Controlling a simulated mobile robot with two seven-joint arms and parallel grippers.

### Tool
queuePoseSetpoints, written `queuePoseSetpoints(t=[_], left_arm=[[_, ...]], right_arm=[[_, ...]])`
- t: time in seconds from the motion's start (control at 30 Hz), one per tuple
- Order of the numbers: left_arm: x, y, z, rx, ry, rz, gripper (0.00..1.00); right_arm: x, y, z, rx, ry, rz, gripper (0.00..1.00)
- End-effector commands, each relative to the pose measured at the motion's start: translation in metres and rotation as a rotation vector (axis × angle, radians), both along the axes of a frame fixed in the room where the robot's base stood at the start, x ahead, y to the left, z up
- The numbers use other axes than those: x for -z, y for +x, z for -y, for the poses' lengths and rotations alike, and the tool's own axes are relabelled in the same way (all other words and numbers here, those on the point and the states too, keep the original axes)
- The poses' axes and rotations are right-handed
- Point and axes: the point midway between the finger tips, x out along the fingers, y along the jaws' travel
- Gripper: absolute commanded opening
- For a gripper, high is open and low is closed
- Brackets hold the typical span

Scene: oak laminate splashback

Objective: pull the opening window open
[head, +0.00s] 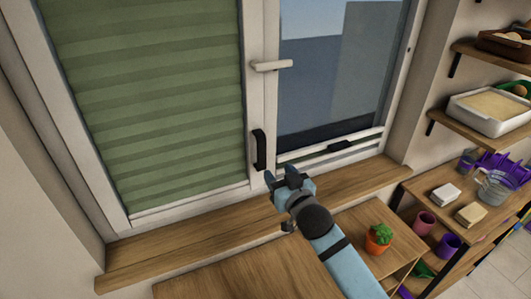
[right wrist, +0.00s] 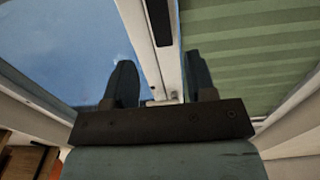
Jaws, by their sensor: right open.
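The window has a clear right pane (head: 335,70) in a white frame and a left pane behind a green pleated blind (head: 150,100). A white lever handle (head: 271,65) points sideways at the clear pane's left side. A black upright grip (head: 259,149) sits lower on the white frame between the panes; a dark bar, likely this grip, shows in the right wrist view (right wrist: 160,22). My right gripper (head: 281,175) is open and empty, just below and right of the black grip. In the right wrist view its fingers (right wrist: 162,85) stand apart before the white upright. My left gripper is out of view.
A wooden sill (head: 200,222) runs below the window. A potted plant (head: 379,238) stands on a low wooden unit near my right arm. A small black piece (head: 340,146) lies at the clear pane's bottom edge. Shelves with trays (head: 490,108) fill the right side.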

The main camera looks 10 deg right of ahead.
Motion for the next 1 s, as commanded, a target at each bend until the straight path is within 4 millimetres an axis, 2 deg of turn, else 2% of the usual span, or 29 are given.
queuePoseSetpoints(t=[0.03, 0.3, 0.5, 0.7, 0.97, 1.0], left_arm=[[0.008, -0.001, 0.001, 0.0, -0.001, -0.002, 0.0], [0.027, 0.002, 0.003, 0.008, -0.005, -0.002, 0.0], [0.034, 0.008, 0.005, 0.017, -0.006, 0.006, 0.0], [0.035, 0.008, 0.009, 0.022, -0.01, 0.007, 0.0], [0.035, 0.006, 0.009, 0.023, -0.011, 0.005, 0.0], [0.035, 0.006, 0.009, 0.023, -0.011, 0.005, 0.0]], right_arm=[[0.002, 0.011, -0.002, 0.0, -0.001, 0.002, 0.51], [0.003, 0.067, -0.013, 0.0, -0.002, 0.002, 0.51], [0.003, 0.096, -0.019, 0.0, 0.0, 0.0, 0.51], [0.001, 0.108, -0.022, -0.001, 0.001, -0.001, 0.51], [0.0, 0.109, -0.022, 0.0, 0.001, -0.001, 0.51], [0.0, 0.109, -0.022, 0.0, 0.001, -0.001, 0.46]])
